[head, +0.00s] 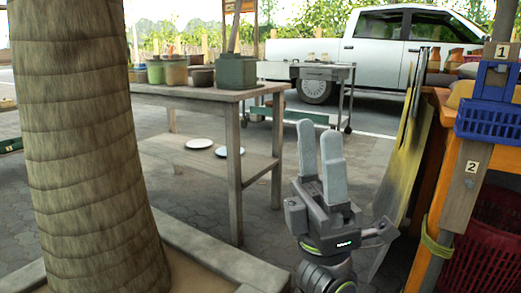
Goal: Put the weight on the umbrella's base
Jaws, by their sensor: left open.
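My left gripper (319,130) is raised in the lower middle, its two pale fingers pointing up. It is open, with nothing seen between the fingers. It is in front of and to the right of a wooden table (180,92). I cannot make out a weight or an umbrella base for certain in the head view. My right gripper is not in view.
A thick ringed trunk (90,150) blocks the left side. Pots and a green container (236,71) stand on the table; two white discs (199,143) lie on its lower shelf. An orange stand (430,220) with a blue basket (488,122) is close on the right.

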